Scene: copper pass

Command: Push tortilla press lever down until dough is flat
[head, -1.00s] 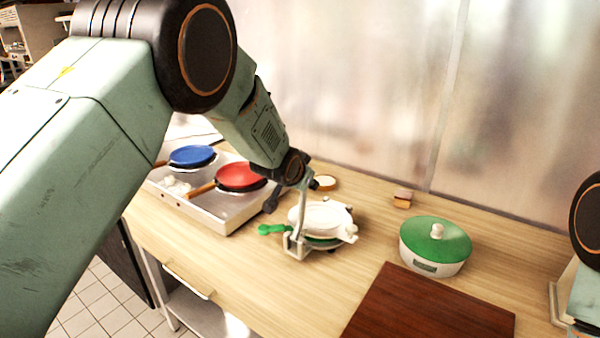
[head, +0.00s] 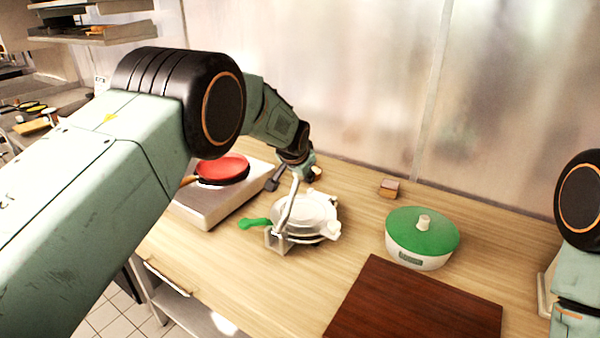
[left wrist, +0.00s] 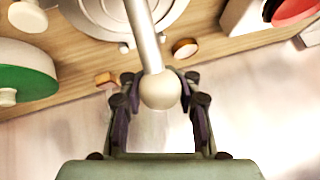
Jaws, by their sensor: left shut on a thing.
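The tortilla press (head: 312,211) stands on the wooden counter, its round white plates lying flat. Its metal lever (head: 287,208) rises steeply from the near-left side of the press. In the left wrist view the lever (left wrist: 144,35) ends in a pale ball knob (left wrist: 160,91). My left gripper (left wrist: 160,82) is shut on this knob, with a finger on each side. In the head view my left gripper (head: 298,171) is at the top of the lever, partly hidden by its own wrist. I cannot make out any dough between the plates. My right gripper is out of view.
A green handle (head: 254,223) sticks out left of the press. A red pan (head: 222,168) sits on a pale cooktop (head: 204,211) to the left. Right are a green-lidded container (head: 421,237), a brown board (head: 412,308) and a small block (head: 389,188). A wall closes the back.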

